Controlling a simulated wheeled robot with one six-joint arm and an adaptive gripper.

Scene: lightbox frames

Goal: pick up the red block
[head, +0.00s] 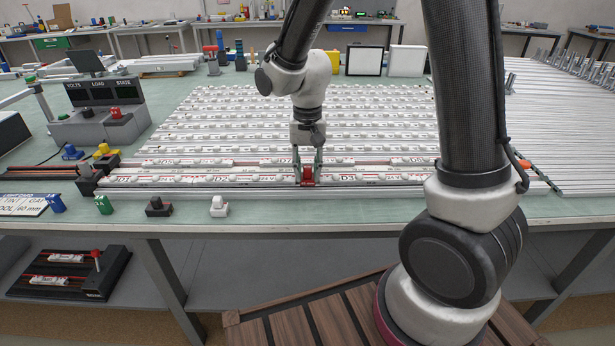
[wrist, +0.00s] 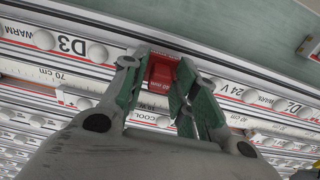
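The red block (head: 308,176) is small and sits on the near edge of the white lamp-strip board, at the middle of the bench front. It also shows in the wrist view (wrist: 162,72), between the fingertips. My gripper (head: 308,163) points down over it, one green-padded finger on each side. In the wrist view my gripper (wrist: 165,75) looks open around the block, with narrow gaps at its sides. Whether either pad touches it is hard to see. The block's lower part is partly hidden by the fingers in the head view.
Rows of white strips (head: 235,125) cover the bench behind. Blue (head: 56,203), green (head: 104,204), black (head: 158,206) and white (head: 219,206) blocks stand along the front left edge. A grey meter box (head: 100,110) stands at left. Metal rails (head: 560,130) lie at right.

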